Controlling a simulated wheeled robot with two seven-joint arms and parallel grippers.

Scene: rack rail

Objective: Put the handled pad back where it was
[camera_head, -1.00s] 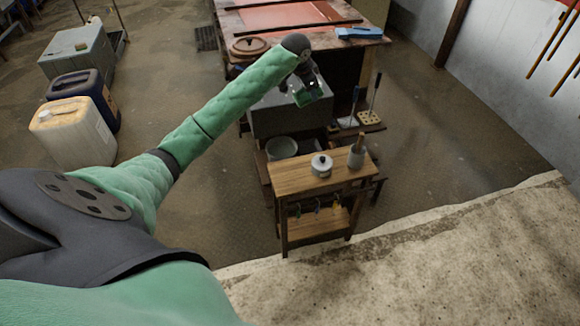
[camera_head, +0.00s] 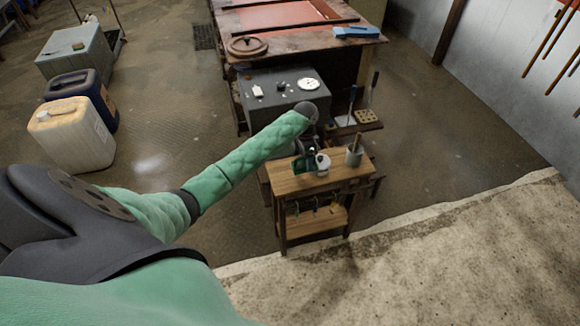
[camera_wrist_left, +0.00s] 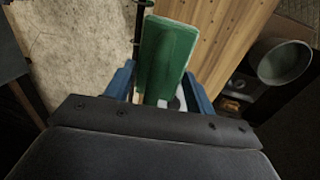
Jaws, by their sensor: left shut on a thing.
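The handled pad (camera_wrist_left: 168,52) is a green rectangular block. It fills the upper middle of the left wrist view, between the blue fingers of my left gripper (camera_wrist_left: 159,92), which is shut on it. In the head view my left gripper (camera_head: 309,156) is over the back of the small wooden stand (camera_head: 284,185), close to the white lidded pot. Only a little of the pad's green (camera_head: 299,164) shows there, beside the pot. I cannot tell whether the pad touches the stand top. My right gripper is not in view.
A white lidded pot (camera_head: 322,163) and a grey cup (camera_head: 354,157) stand on the stand. Behind is a grey cabinet (camera_head: 262,113) with small items on top. A holed block (camera_head: 366,117) is right of it. The stand's front left top is clear.

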